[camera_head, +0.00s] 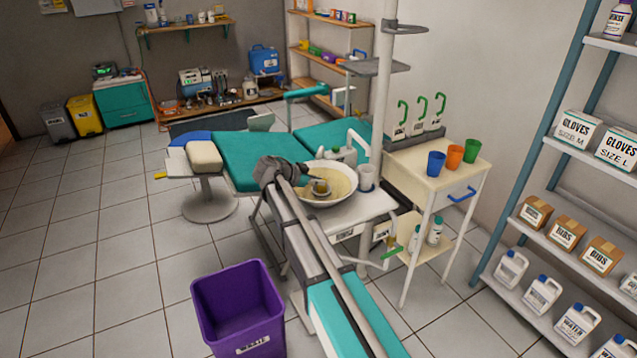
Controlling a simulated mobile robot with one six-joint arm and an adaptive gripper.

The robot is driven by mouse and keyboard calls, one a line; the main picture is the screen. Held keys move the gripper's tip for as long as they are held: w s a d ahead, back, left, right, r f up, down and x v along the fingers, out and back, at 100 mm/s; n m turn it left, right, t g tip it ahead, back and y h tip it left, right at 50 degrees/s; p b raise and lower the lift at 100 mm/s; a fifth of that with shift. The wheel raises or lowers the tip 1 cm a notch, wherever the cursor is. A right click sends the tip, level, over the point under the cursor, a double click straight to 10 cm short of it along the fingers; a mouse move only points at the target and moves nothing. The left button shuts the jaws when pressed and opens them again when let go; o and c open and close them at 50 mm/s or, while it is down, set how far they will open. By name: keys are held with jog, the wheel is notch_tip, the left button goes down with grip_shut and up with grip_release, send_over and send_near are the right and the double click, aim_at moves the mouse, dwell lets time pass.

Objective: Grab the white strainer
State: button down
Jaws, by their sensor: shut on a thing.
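A small, pale, cup-shaped piece, which looks like the white strainer (320,188), is inside the round cream basin (340,198) on the dental unit. My arm reaches over the basin's left rim. My gripper (312,183) is at the strainer's upper left side and is shut on it. The fingertips are small and dark here, so the exact grip is hard to see. I cannot tell whether the strainer touches the basin floor. My arm hides part of the basin's left side.
A white cart (425,180) with blue, orange and green cups is further right. A purple waste bin (238,308) stands on the floor in front. The teal dental chair (245,160) lies behind. Tiled floor at left is clear.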

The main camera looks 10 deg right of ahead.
jog(key=shift+r+p, duration=1.2)
jog(key=shift+r, duration=0.2)
jog(key=s+d+r+p, duration=0.2)
jog(key=s+r+p, duration=0.8)
jog(key=s, duration=0.4)
